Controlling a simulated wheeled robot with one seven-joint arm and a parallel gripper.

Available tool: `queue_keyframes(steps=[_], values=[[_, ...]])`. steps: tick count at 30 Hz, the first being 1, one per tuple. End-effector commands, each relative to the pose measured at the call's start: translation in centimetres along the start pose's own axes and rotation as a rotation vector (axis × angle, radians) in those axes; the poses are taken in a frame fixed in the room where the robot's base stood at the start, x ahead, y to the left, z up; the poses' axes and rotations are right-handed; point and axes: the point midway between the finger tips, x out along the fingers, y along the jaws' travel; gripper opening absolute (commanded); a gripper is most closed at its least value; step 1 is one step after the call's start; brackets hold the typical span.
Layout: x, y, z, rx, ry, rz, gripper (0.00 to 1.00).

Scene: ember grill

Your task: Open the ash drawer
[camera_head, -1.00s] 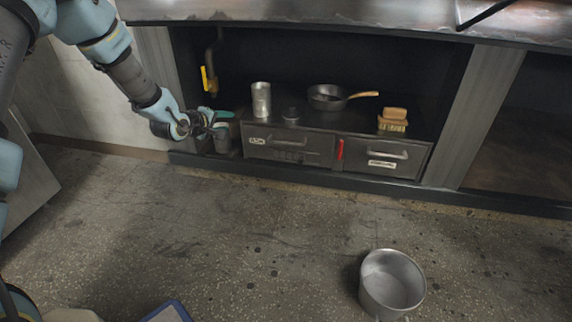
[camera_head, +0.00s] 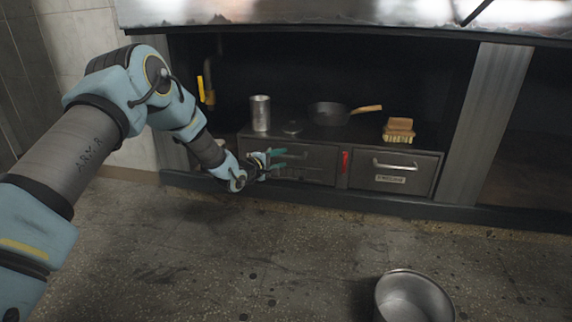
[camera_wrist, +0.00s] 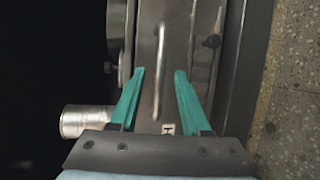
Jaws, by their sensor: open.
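The ash drawer (camera_head: 318,158) is the left of two dark metal drawers under the grill, and it looks shut. My gripper (camera_head: 278,164) is in front of its left part and hides the label and much of the handle in the head view. In the wrist view my gripper (camera_wrist: 160,73) is open, with teal fingers on either side of the drawer's bar handle (camera_wrist: 160,85). The fingers do not touch the handle. How far the tips are from the drawer front is hard to tell. Part of a label (camera_wrist: 168,129) with an H shows on the drawer face.
A right drawer (camera_head: 395,172) has its own handle, with a red item (camera_head: 345,162) between the drawers. A metal pot (camera_head: 412,297) stands on the floor.

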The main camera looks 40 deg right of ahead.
Motion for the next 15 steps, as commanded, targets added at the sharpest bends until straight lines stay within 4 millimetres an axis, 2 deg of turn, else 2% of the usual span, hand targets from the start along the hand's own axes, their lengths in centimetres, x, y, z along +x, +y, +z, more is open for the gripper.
queue_keyframes(steps=[1,6,15], values=[[1.0,-0.4,0.1,0.001,-0.001,0.001,0.47],[2.8,-0.3,0.0,0.001,0.0,0.0,0.47],[3.5,0.0,0.0,-0.001,0.001,-0.001,0.47]])
